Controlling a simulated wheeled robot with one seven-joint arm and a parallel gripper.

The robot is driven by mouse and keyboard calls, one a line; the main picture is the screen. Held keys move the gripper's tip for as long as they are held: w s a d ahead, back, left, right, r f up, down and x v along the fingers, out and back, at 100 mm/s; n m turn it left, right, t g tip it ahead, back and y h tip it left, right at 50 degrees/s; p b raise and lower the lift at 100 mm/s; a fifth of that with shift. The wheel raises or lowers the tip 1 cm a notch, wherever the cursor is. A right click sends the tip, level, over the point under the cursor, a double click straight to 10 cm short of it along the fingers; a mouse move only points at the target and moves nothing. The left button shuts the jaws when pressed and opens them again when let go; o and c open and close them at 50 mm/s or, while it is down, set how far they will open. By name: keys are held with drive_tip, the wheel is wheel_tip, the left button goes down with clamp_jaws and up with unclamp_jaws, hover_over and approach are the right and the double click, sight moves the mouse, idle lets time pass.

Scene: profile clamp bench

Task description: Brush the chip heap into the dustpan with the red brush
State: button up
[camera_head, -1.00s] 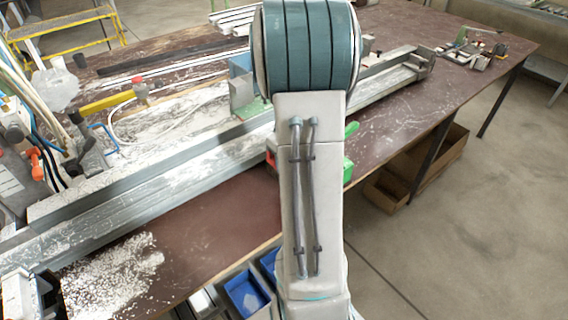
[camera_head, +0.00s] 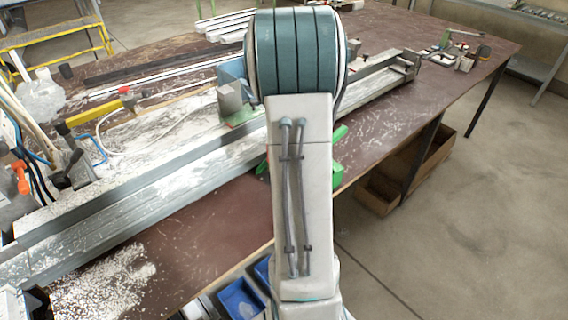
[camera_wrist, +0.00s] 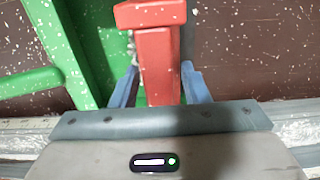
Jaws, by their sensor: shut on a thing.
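The red brush (camera_wrist: 157,60) is between my gripper's two blue fingers in the wrist view. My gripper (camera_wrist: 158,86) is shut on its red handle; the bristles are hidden. The green dustpan (camera_wrist: 88,30) lies just left of the brush, with white specks on it. In the head view my arm hides the gripper and the brush, and green parts of the dustpan (camera_head: 336,174) show beside my arm. White chips (camera_head: 105,282) lie spread on the brown bench at the lower left, at the near side of the long metal profile.
The long grey profile (camera_head: 150,188) runs diagonally across the brown bench (camera_head: 205,225). Blue bins (camera_head: 240,298) sit below the bench's near edge. A yellow-handled clamp (camera_head: 95,112) stands behind the profile. A cardboard box (camera_head: 378,192) is under the bench at the right.

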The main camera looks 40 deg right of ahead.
drive_tip(key=shift+d, duration=0.2)
drive_tip(key=shift+r, duration=0.1)
wheel_tip(320, 180, up, 6)
drive_tip(key=p, duration=0.4)
drive_tip(key=shift+a, duration=0.1)
idle(1.2)
